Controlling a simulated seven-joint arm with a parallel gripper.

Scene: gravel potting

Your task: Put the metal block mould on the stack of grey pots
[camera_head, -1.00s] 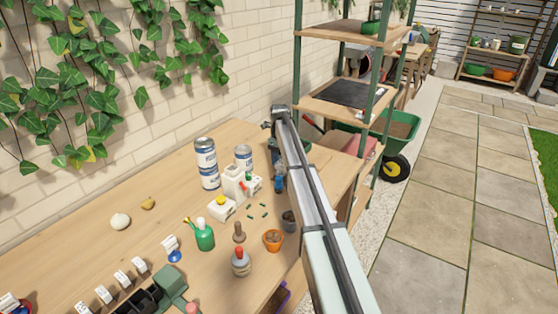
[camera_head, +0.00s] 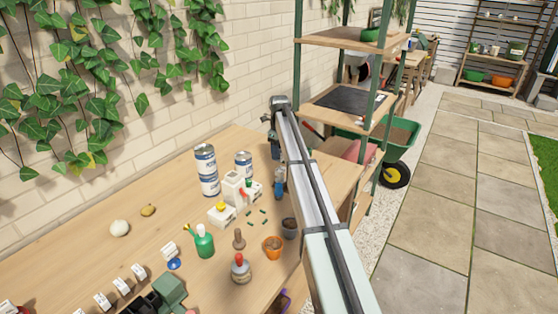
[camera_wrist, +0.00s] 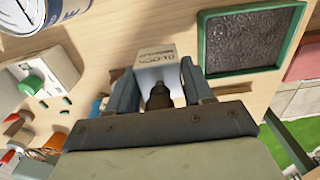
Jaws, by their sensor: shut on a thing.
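The metal block mould (camera_wrist: 156,66) is a pale grey block with dark lettering, seen in the wrist view. My gripper (camera_wrist: 154,82) is shut on it, with one finger on each side, above the wooden bench. In the head view my gripper (camera_head: 276,150) is at the bench's far right part, and my arm hides most of it and the mould. A dark grey pot (camera_head: 289,227) stands near the bench's right edge, beside my arm. I cannot tell whether it is a stack.
A green-rimmed tray of dark grains (camera_wrist: 295,38) lies close right of the mould. A green-posted shelf (camera_head: 350,40) stands beyond.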

